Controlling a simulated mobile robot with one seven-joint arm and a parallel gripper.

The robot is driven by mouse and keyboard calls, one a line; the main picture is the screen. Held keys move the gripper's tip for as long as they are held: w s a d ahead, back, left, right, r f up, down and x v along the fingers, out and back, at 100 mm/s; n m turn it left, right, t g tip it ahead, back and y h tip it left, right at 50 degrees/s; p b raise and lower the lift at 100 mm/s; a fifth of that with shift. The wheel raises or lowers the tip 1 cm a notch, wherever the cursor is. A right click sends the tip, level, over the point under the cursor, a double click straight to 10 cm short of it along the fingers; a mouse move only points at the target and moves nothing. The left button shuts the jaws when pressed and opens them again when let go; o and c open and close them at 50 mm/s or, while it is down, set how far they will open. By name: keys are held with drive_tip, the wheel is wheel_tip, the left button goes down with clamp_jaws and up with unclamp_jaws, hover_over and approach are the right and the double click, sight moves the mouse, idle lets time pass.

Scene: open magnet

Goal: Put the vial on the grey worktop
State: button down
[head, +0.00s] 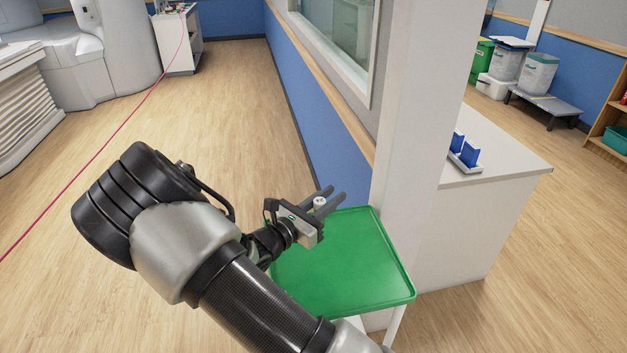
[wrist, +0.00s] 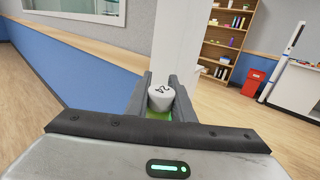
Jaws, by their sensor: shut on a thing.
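My gripper (head: 334,195) is shut on the vial (head: 319,203), over the far edge of a green tray (head: 345,285) in the head view. Only the vial's pale round top with a dark mark shows clearly, between the two fingers in the wrist view (wrist: 161,98); its lower part is hidden. A pale worktop (head: 510,160) on a white cabinet stands to the right, beyond a white pillar. I cannot tell for sure that this is the grey one.
The white pillar (head: 420,110) stands between my gripper and the pale worktop. A blue-and-white rack (head: 465,155) sits on that worktop's left part; its near right part is clear. A blue wall (head: 300,90) with a window runs behind my gripper. Open floor lies left.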

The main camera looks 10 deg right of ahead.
drive_tip(key=shift+s+a+r, duration=0.2)
drive_tip(key=shift+s+r, duration=0.1)
drive_tip(key=shift+r, duration=0.25)
drive_tip(key=s+a+r+n+t+y+p, duration=0.3)
drive_tip(key=s+r+n+t+y+p, duration=0.2)
drive_tip(key=r+p, duration=0.5)
drive_tip(key=s+p, duration=0.1)
drive_tip(key=p, duration=0.2)
drive_tip(key=shift+s+r+y+p, duration=0.2)
drive_tip(key=shift+r+y+p, duration=0.1)
drive_tip(key=shift+r+y, duration=0.1)
drive_tip(key=shift+f, duration=0.1)
